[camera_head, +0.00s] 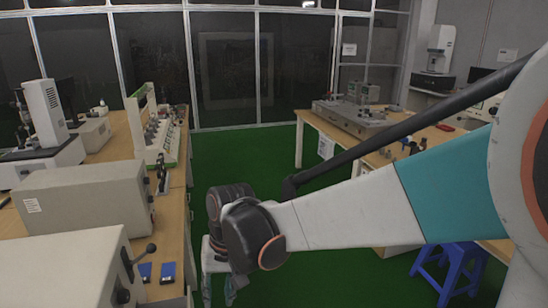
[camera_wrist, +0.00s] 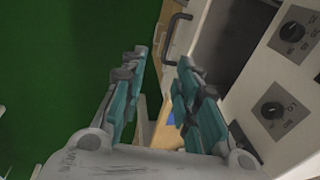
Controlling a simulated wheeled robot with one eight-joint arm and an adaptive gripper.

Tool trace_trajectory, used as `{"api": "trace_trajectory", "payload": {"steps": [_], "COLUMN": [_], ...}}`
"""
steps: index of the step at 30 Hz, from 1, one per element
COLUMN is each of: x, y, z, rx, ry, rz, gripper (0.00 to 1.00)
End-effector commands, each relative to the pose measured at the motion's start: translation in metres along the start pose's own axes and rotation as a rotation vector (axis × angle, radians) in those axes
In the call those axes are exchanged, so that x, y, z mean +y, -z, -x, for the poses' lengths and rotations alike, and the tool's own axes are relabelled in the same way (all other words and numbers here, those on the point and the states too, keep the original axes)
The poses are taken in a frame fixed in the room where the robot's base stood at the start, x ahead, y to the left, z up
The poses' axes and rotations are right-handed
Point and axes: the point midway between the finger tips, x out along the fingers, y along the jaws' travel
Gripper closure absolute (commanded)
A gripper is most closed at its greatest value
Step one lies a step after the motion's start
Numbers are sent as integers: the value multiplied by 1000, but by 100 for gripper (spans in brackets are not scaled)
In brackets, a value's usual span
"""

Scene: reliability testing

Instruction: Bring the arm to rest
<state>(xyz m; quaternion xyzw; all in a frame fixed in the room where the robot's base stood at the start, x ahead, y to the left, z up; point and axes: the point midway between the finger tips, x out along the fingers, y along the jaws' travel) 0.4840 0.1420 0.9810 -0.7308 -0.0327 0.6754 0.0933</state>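My arm crosses the head view from the right edge toward the centre, with its wrist joint over the green floor beside the left bench. My gripper (camera_wrist: 160,88) shows in the wrist view, with two teal-and-grey fingers set apart and nothing between them. In the head view the gripper is mostly hidden behind the wrist joint, and only a small teal part (camera_head: 232,288) shows low down. In the wrist view, a white device with black knobs (camera_wrist: 290,85) and a handle is close on the right of the fingers.
The right bench (camera_head: 318,125) holds a grey apparatus (camera_head: 350,118). A blue stool (camera_head: 455,268) stands below my arm. Green floor (camera_head: 240,150) lies open between the benches, up to a glass partition.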

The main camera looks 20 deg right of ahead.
Motion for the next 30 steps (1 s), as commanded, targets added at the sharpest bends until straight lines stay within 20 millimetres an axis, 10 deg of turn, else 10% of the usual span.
{"api": "trace_trajectory", "payload": {"steps": [15,30], "x": [85,133], "y": [-56,-98], "z": [87,109], "rx": [327,534], "ry": [-55,-144], "rz": [69,135], "gripper": [71,71]}}
